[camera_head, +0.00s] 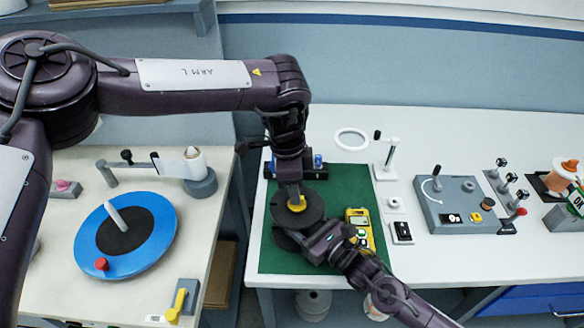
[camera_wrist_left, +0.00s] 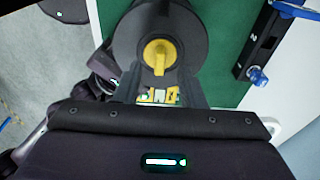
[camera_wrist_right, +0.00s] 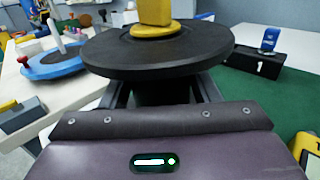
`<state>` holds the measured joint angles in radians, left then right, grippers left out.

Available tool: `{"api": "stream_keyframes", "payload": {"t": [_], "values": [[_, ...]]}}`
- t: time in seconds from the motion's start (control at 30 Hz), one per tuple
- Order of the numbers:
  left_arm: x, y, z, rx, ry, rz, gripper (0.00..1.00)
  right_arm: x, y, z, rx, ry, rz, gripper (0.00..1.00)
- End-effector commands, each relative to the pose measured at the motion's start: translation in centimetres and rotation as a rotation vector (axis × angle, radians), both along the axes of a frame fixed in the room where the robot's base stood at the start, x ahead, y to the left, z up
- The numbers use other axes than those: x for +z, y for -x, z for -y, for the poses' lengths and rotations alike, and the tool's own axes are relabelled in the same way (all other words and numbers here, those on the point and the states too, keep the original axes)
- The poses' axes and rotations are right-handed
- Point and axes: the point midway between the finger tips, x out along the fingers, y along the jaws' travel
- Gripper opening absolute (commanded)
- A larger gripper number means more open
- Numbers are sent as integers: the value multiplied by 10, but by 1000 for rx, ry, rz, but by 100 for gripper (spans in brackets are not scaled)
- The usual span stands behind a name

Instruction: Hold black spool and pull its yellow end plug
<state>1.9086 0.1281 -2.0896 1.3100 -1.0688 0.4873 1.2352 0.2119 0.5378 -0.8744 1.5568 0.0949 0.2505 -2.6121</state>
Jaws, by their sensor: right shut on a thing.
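The black spool (camera_head: 312,215) is upright above the green mat, its upper flange filling the upper middle of the right wrist view (camera_wrist_right: 215,52). Its yellow end plug (camera_head: 297,204) sits in the top centre; the raised tab shows in the left wrist view (camera_wrist_left: 157,55) and right wrist view (camera_wrist_right: 153,12). My right gripper (camera_head: 318,243) is shut on the spool below the upper flange; the flange hides its fingertips. My left gripper (camera_head: 292,190) points down just above the plug. Its fingers look apart, with a gap between them; contact with the plug cannot be told.
A yellow meter (camera_head: 358,230) lies on the green mat (camera_head: 272,262) beside my right gripper. A dark numbered block with blue pieces (camera_wrist_left: 262,45) stands behind the spool. A ring stand (camera_head: 388,165) and a grey control box (camera_head: 455,212) stand right. A blue disc (camera_head: 150,245) is on the left table.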

Motion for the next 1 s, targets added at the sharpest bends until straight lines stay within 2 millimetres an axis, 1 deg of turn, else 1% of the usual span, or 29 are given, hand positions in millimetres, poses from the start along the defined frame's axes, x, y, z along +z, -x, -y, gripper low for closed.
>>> {"api": "stream_keyframes", "payload": {"t": [0.03, 0.2, 0.33, 0.57, 0.67, 0.83, 0.87, 1.0], "values": [[-8, 1, 1, 0, -2, -2, 36, 0, 0, 0, -1, 0, 0, 28], [-23, 0, 3, 0, -1, 1, 36, 0, 0, 0, -1, 0, 0, 28], [-27, 0, 3, 1, 0, 1, 36, 0, 0, 0, -1, 0, 0, 28], [-28, 0, 3, 0, 0, 1, 36, 0, 0, 0, -1, 0, 0, 28], [-28, 0, 3, 0, 0, 1, 25, 0, 0, 0, -1, 0, 0, 28], [-28, 0, 3, 0, 0, 1, 2, 0, 0, 0, -1, -1, 1, 28], [-28, 0, 3, 0, 0, 1, 0, 0, 0, 0, -1, -1, 1, 28], [-27, 0, 3, 0, 0, 1, 0, 0, 0, 0, -1, -1, 1, 28]]}}
